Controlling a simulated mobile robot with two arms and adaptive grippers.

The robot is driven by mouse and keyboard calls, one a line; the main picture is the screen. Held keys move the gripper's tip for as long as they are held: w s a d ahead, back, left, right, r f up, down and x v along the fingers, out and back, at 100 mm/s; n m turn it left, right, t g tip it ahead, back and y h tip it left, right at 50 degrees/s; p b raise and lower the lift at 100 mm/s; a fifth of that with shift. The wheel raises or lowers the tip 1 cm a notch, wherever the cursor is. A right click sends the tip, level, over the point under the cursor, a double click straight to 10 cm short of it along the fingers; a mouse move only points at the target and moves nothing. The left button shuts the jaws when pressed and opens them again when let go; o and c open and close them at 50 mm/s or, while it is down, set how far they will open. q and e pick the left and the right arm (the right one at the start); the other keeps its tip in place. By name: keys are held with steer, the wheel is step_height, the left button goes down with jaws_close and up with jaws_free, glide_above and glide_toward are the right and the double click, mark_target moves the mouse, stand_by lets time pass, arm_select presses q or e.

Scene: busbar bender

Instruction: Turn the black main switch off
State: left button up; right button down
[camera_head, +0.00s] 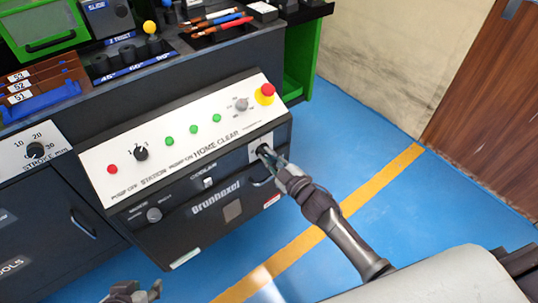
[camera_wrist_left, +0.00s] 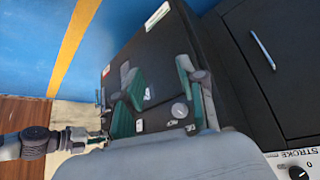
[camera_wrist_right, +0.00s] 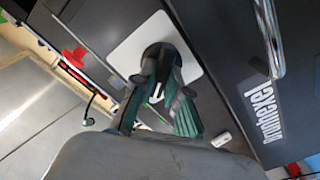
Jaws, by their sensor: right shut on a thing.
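The black main switch (camera_head: 262,150) is at the right end of the machine's front panel, on a white square plate (camera_wrist_right: 124,52). My right gripper (camera_head: 272,160) reaches it from the lower right and is shut on its knob. In the right wrist view the round black switch (camera_wrist_right: 163,56) shows between the fingers, with a white mark on it; the fingers hide part of the knob. My left gripper (camera_head: 132,293) is at the bottom edge of the head view, below the machine. In the left wrist view its fingers (camera_wrist_left: 160,84) are apart with nothing between them.
A red emergency button on yellow (camera_head: 266,92) sits above the switch. A handle (camera_head: 265,178) is just below it. The white control panel (camera_head: 180,140) carries several buttons and knobs. Blue floor with a yellow line (camera_head: 370,190) is free at the right.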

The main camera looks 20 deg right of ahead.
steer(key=n, duration=0.2)
steer(key=shift+a+f+n, duration=0.1)
steer(key=shift+n, duration=1.2)
arm_select(q)
steer(key=w+d+r+t+h+b, duration=0.1)
steer(key=w+d+r+t, duration=0.1)
steer(key=w, duration=0.3)
steer(key=shift+w+r+t, duration=0.3)
steer(key=shift+r+t, duration=0.45)
steer(key=shift+t, duration=0.05)
arm_select(e)
steer(key=shift+s+f+n, duration=0.1)
steer(key=shift+n, duration=1.5)
steer(key=shift+f+n, duration=0.1)
steer(key=shift+n, duration=1.5)
steer(key=c, duration=1.2)
jaws_free()
steer(key=v, duration=1.2)
steer(key=shift+r, duration=0.1)
